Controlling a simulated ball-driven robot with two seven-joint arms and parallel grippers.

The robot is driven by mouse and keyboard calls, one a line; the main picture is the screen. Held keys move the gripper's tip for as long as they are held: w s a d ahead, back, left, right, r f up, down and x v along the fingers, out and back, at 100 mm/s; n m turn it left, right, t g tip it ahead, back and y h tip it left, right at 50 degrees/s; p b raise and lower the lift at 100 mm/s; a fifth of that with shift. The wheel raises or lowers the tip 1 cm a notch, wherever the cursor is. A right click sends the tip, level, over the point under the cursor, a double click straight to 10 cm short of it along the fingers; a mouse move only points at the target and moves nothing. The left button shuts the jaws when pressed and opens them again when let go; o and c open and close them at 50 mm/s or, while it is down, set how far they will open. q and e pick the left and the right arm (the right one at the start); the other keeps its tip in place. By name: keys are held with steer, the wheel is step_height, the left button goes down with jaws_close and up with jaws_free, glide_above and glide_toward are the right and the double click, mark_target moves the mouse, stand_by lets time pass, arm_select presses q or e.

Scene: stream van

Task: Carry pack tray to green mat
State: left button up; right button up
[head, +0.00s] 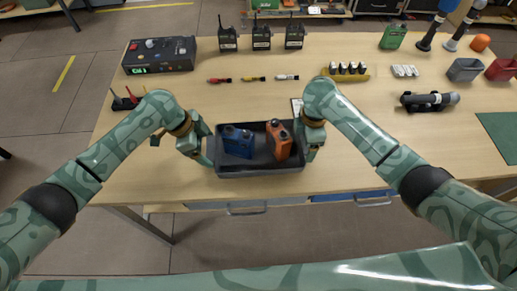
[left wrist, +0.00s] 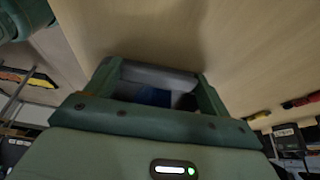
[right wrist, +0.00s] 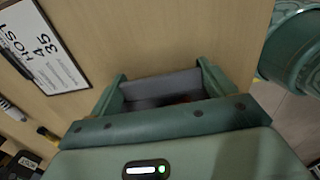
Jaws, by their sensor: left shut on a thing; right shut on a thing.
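The dark grey pack tray (head: 262,171) is at the front edge of the wooden table, between my two grippers. A blue pack (head: 238,142) and an orange pack (head: 279,140) stand in it. My left gripper (head: 209,150) is shut on the tray's left end, and the tray wall (left wrist: 160,77) shows between its fingers. My right gripper (head: 309,143) is shut on the right end, and the wall (right wrist: 160,86) shows between its fingers. I cannot tell whether the tray touches the table. The green mat (head: 500,132) lies at the table's right edge, partly cut off by the frame.
A grey cylindrical device (head: 430,100) lies near the mat. A clipboard sheet (right wrist: 42,48) lies behind my right gripper. A black control box (head: 159,55), radios (head: 262,38), a yellow battery strip (head: 345,71) and small bins (head: 465,69) stand farther back. The table right of my right arm's gripper looks partly clear.

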arm_select(q)
step_height(320, 180, up, 6)
steer(key=p, duration=0.4)
steer(key=shift+f, duration=0.1)
arm_select(e)
step_height(320, 180, up, 6)
steer(key=shift+f, duration=0.1)
arm_select(q)
steer(key=shift+w+f, duration=0.1)
arm_select(e)
steer(key=shift+w+f, duration=0.1)
